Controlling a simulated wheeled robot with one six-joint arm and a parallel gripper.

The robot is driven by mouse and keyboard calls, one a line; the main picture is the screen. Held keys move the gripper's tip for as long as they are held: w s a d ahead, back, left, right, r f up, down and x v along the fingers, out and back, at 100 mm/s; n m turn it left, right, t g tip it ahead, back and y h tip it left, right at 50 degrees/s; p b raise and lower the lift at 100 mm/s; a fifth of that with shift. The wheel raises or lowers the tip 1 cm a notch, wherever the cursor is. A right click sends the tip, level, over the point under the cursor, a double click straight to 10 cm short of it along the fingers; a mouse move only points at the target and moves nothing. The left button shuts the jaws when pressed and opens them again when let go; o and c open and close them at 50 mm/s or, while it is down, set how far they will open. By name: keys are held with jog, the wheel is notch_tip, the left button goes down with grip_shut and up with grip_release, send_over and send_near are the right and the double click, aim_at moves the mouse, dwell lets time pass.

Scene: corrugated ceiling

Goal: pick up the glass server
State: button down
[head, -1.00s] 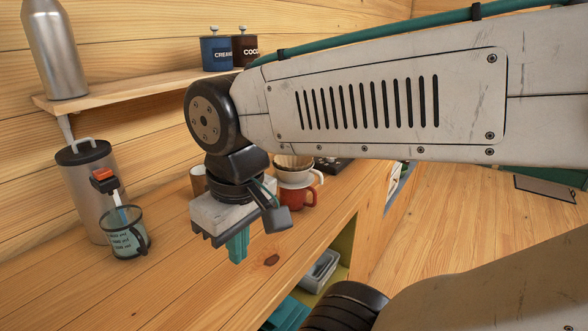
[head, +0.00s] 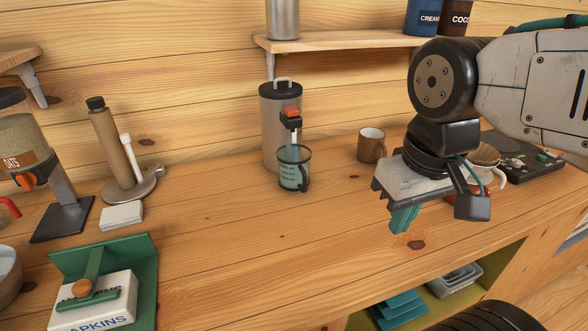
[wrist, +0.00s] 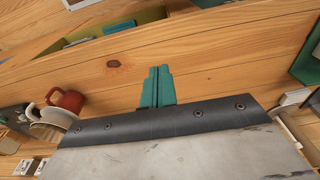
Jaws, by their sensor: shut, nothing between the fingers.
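The glass server (head: 293,172) is a clear, teal-tinted jug with a dark rim and handle. It stands upright on the wooden counter (head: 230,245) in the middle of the head view, under the red-topped tap of a steel dispenser. Its handle is toward the right. My gripper (head: 403,220) is to the right of the server and apart from it, above the counter near its front edge. Its teal fingers point down, shut and empty. They also show shut together in the wrist view (wrist: 157,88), where the server is not seen.
The steel dispenser (head: 270,125) stands directly behind the server. A brown mug (head: 371,146) stands between server and gripper, farther back. A red mug (wrist: 67,101) and white dripper are near my gripper. A green napkin holder (head: 145,262) is front left. Counter before the server is clear.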

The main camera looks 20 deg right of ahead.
dwell(0.3)
jog(key=c, duration=1.7)
grip_release()
jog(key=shift+d+f, duration=0.1)
jog(key=n+y, duration=0.5)
jog(key=n, duration=1.1)
send_near(296, 172)
jog(key=s+f, duration=0.3)
jog(key=f, duration=0.1)
jog(key=shift+g+h, duration=0.3)
jog(key=shift+x, duration=3.4)
